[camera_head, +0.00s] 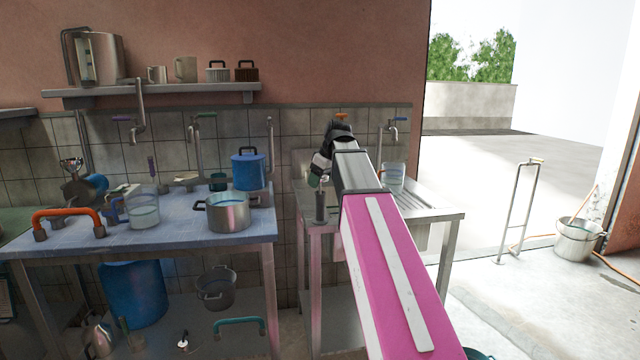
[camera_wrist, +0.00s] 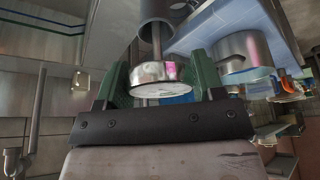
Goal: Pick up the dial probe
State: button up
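The dial probe (camera_wrist: 155,74) has a round silver head with a white face and a thin stem. Its stem runs into a dark grey cylindrical holder (camera_wrist: 157,18). In the head view the holder (camera_head: 321,207) stands upright on the left front of the metal sink counter. My gripper (camera_wrist: 160,78) has green fingers, one on each side of the probe's head. The fingers look open, with a narrow gap at least on the right. In the head view my gripper (camera_head: 316,178) is just above the holder; my arm and wrist hide part of it.
The sink counter (camera_head: 440,212) holds a clear container (camera_head: 393,177) to the right. On the left, the blue-tiled table (camera_head: 170,235) carries a steel pot (camera_head: 228,212), a blue lidded pot (camera_head: 248,171) and a glass jug (camera_head: 144,208). A gap separates table and counter.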

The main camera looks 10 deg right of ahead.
jog(key=shift+r, duration=0.15)
notch_tip(320, 180, up, 30)
dwell(2.2)
dwell(0.9)
